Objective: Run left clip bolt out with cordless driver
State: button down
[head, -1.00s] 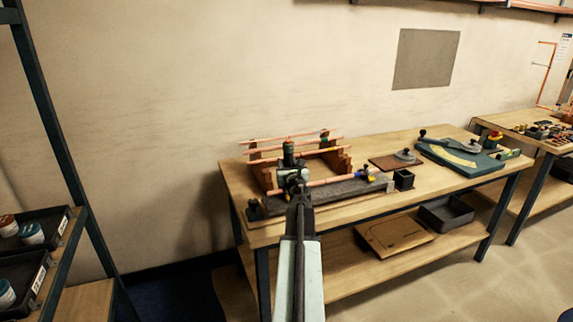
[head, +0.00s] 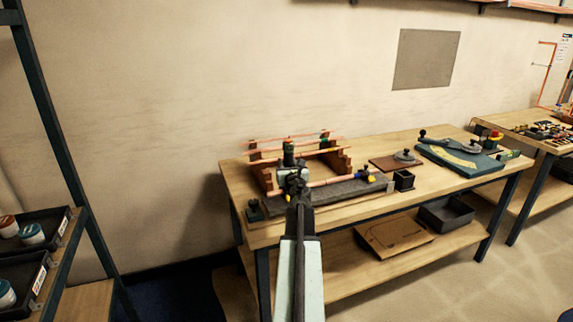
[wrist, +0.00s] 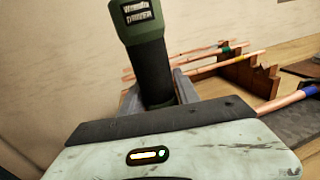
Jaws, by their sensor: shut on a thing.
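The cordless driver (head: 289,154), green and dark with a printed label, stands roughly upright at the left part of the copper manifold (head: 327,182) in the head view. In the wrist view the driver (wrist: 147,55) rises between my gripper's fingers, tilted a little in the picture. My gripper (head: 294,182) is shut on it. The driver's lower end and the left clip bolt are hidden behind my gripper, so I cannot tell whether the bit touches the bolt.
A dark shelf rack (head: 62,150) stands at the left. The wall is close behind the bench.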

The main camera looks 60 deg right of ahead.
dwell(0.3)
jog(key=shift+w+d+r+p, duration=0.1)
jog(key=shift+r+p, duration=0.5)
jog(key=shift+p, duration=0.15)
notch_tip(320, 180, up, 5)
jog(key=p, duration=0.4)
jog(key=shift+p, duration=0.4)
jog(key=shift+f, duration=0.15)
